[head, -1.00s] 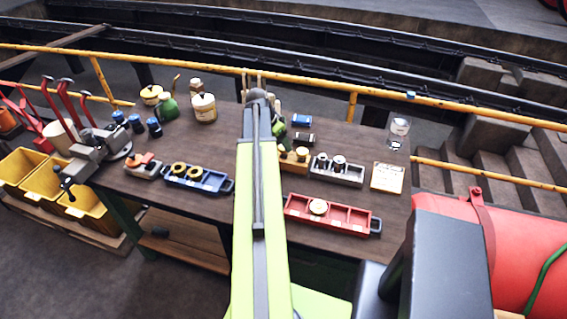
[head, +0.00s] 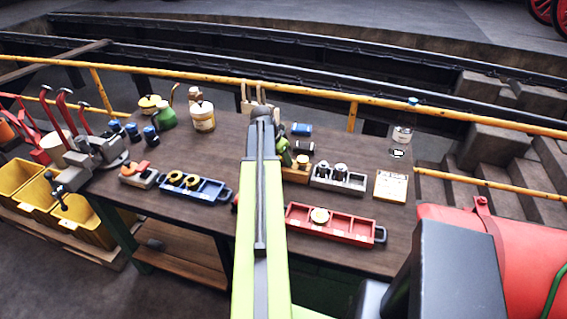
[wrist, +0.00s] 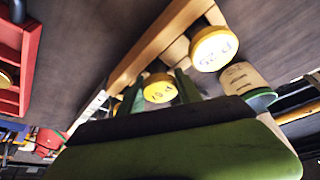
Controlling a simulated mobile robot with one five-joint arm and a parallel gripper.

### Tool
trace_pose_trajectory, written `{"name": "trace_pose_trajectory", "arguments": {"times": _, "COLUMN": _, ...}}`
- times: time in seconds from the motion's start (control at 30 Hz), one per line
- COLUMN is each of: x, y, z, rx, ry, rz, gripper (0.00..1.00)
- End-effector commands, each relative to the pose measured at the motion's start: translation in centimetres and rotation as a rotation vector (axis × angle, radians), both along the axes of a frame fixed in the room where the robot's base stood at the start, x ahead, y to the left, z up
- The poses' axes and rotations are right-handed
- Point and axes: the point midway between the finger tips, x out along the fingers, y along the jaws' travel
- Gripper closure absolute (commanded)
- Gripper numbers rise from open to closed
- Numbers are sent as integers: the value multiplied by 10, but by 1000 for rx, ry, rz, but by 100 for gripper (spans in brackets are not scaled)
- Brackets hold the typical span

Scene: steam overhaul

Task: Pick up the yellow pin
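Two yellow-capped pins stand in a wooden block. In the wrist view, one pin marked P 10 (wrist: 160,89) lies between the two green fingers of my gripper (wrist: 160,80), which look open on either side of it. A second, nearer-looking pin marked P 25 (wrist: 213,48) is beside them, outside the fingers. The wooden block (wrist: 150,50) runs diagonally behind the caps. In the head view, the block (head: 295,175) and one yellow cap (head: 302,161) show right of my arm. A green part of my gripper (head: 284,155) shows there; the rest is hidden.
A grey tray with metal parts (head: 350,187) stands right of the block. A red tray (head: 335,233) lies in front. A blue tray (head: 205,194) with yellow rings is left. A cream jar (head: 203,117) and a clear bottle (head: 401,138) stand farther back.

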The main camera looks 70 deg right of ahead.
Motion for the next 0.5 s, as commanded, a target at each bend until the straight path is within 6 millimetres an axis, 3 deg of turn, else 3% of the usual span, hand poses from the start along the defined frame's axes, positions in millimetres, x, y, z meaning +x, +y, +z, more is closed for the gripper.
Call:
{"name": "trace_pose_trajectory", "arguments": {"times": 0.03, "x": 0, "y": 0, "z": 0, "rx": 0, "ry": 0, "rz": 0, "gripper": 68}}
{"name": "trace_pose_trajectory", "arguments": {"times": 0.3, "x": 0, "y": 0, "z": 0, "rx": 0, "ry": 0, "rz": 0, "gripper": 100}}
{"name": "trace_pose_trajectory", "arguments": {"times": 0.5, "x": 0, "y": 0, "z": 0, "rx": -1, "ry": 1, "rz": 0, "gripper": 100}}
